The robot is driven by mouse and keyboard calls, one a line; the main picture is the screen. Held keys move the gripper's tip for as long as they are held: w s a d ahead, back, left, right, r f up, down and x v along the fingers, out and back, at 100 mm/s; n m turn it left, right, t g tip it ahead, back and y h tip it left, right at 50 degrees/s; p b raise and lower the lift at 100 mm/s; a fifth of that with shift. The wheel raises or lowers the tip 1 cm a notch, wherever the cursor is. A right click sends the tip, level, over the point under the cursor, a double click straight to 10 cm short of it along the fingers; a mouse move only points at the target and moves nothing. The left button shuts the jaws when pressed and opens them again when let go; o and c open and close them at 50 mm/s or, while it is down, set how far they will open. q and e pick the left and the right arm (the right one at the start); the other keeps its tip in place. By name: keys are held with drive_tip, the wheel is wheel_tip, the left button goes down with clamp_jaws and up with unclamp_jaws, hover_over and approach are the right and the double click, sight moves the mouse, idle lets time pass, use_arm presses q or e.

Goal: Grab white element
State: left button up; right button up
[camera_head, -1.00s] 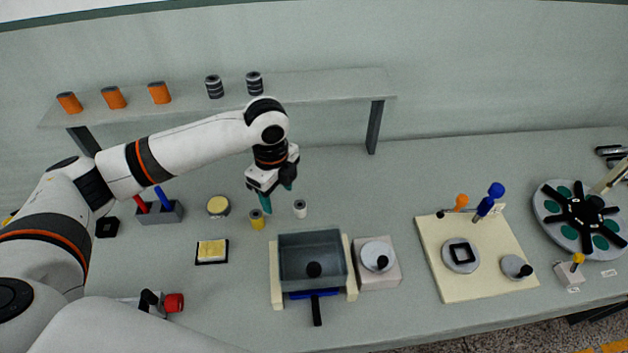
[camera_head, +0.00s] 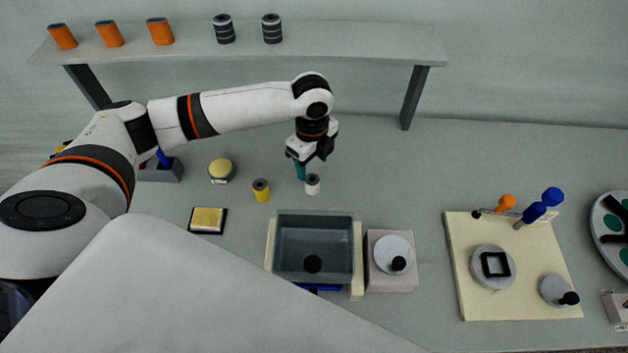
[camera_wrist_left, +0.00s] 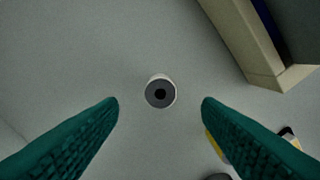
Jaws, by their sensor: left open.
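The white element (camera_head: 312,184) is a small white cylinder standing upright on the table, with a dark top that has a hole in it. In the left wrist view the white element (camera_wrist_left: 160,92) lies between and a little beyond the two green fingertips, touching neither. My left gripper (camera_head: 307,170) is open and empty, pointing down just above and behind the white element. Its two green fingers also show in the left wrist view (camera_wrist_left: 160,105). My right gripper is not in view.
A yellow cylinder (camera_head: 261,190) stands just left of the white element. A grey box (camera_head: 352,245) on cream supports is in front. A round yellow pad (camera_head: 221,170) is further left. A shelf (camera_head: 330,45) with orange and striped spools is behind.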

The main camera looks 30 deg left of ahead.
sight(313, 180)
use_arm(q)
drive_tip(key=shift+s+f, duration=0.25)
drive_tip(key=shift+f, duration=1)
drive_tip(key=f, duration=0.1)
drive_tip(key=f+p, duration=0.1)
drive_tip(key=f, duration=0.1)
drive_tip(key=f+p, duration=0.1)
drive_tip(key=shift+w+f, duration=0.2)
drive_tip(key=shift+w, duration=0.05)
drive_tip(key=shift+f, duration=0.5)
drive_tip(key=c, duration=1.1)
drive_tip(key=shift+o, duration=0.2)
drive_tip(key=shift+r, duration=0.15)
